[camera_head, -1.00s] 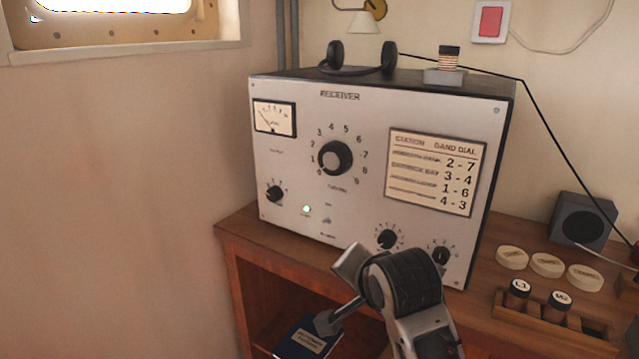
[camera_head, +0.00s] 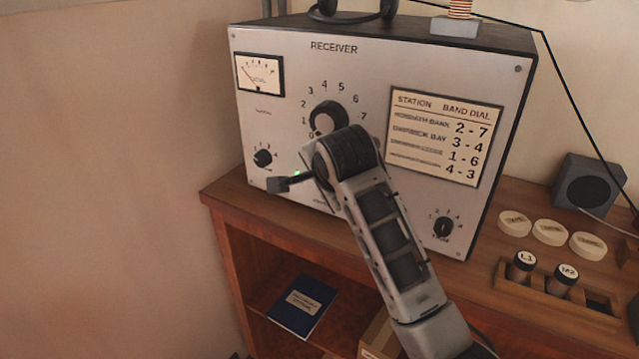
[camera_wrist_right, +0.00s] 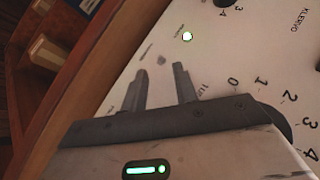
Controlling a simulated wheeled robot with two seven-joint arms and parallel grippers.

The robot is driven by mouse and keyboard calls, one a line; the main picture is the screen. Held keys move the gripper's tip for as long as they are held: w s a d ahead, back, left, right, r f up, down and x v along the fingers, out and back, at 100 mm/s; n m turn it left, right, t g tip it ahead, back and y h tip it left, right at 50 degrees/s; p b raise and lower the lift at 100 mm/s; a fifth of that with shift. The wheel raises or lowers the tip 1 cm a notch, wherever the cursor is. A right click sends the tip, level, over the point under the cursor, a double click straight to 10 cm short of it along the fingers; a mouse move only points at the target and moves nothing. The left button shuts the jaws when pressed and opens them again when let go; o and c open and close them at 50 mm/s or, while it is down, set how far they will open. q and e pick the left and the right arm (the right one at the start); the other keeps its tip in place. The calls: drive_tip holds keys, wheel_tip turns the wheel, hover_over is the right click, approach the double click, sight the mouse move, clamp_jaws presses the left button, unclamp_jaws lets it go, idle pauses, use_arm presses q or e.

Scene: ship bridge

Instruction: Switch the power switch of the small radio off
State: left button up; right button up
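The small radio is the grey-white receiver (camera_head: 300,80) on a wooden desk. Its front panel has a tuning knob, a meter and a green lamp (camera_head: 297,173), which is lit. The lamp also shows in the right wrist view (camera_wrist_right: 187,36). A small raised part below it there (camera_wrist_right: 161,60) looks like the power switch; its position is too small to read. In the head view the switch is hidden behind my right gripper (camera_head: 288,183). That gripper is close before the lower panel. In the wrist view its fingers (camera_wrist_right: 161,85) are apart, with nothing between them. My left gripper is not in view.
A station card (camera_head: 440,135) is on the panel's right side. Right of the radio are a speaker (camera_head: 590,185), round tokens (camera_head: 550,232) and a rack with bottles (camera_head: 522,265). A blue book (camera_head: 302,305) lies on the shelf below the desk top.

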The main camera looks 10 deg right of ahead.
drive_tip(key=shift+x, duration=2.1)
clamp_jaws()
